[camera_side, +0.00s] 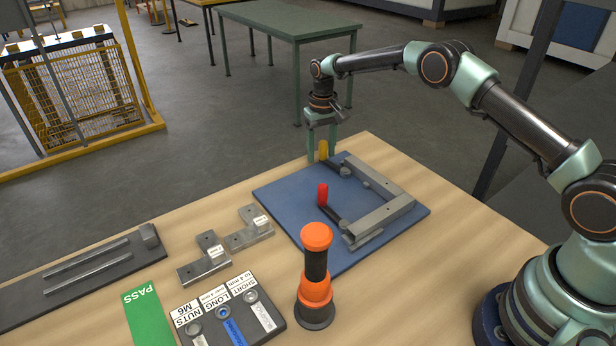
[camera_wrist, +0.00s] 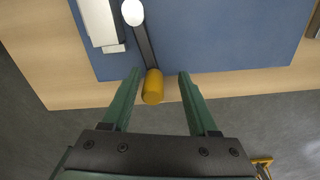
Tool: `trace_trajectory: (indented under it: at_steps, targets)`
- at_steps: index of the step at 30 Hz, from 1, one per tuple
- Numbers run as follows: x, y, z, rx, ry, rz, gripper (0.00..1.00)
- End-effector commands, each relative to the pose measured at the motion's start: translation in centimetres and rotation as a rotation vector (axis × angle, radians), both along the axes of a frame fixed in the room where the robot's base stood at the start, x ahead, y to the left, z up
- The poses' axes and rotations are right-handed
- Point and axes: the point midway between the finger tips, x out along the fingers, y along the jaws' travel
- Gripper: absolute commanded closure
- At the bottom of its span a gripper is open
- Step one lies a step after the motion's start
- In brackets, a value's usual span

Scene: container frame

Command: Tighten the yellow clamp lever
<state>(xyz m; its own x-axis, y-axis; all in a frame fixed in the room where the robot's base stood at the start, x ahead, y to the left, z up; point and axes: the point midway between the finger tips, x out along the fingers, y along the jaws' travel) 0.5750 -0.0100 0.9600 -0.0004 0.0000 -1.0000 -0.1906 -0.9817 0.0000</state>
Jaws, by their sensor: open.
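The yellow clamp lever handle (camera_side: 323,149) stands at the far corner of the blue mat, on a dark lever arm fixed to the grey metal frame (camera_side: 390,209). My gripper (camera_side: 322,147) points down over it with its fingers open. In the wrist view, the yellow handle (camera_wrist: 153,87) sits between the two green fingertips (camera_wrist: 160,74), with a gap on each side. The dark lever arm (camera_wrist: 145,45) runs up from it to a round white end. A second clamp lever with a red handle (camera_side: 322,194) stands on the near side of the frame.
The blue mat (camera_side: 285,200) lies on a wooden table. An orange-and-black tool (camera_side: 316,275) stands upright in front of it. Metal brackets (camera_side: 204,259), a labelled parts block (camera_side: 228,310) and a green PASS plate (camera_side: 150,318) lie to the left. The handle is near the table's far edge.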

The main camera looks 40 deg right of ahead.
Motion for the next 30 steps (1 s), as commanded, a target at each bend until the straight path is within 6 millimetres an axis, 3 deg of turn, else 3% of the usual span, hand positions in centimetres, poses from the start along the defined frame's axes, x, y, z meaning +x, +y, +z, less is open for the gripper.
trace_trajectory:
  at_steps: [7,8,12,30]
  targets:
    - [0.02,0.00,-0.08,0.000,-0.001,0.000,0.40]
    - [0.02,0.00,-0.08,0.000,-0.001,0.000,0.48]
    - [0.02,0.01,-0.06,0.000,-0.001,0.000,1.00]
    - [0.09,0.04,0.02,0.000,-0.003,0.000,1.00]
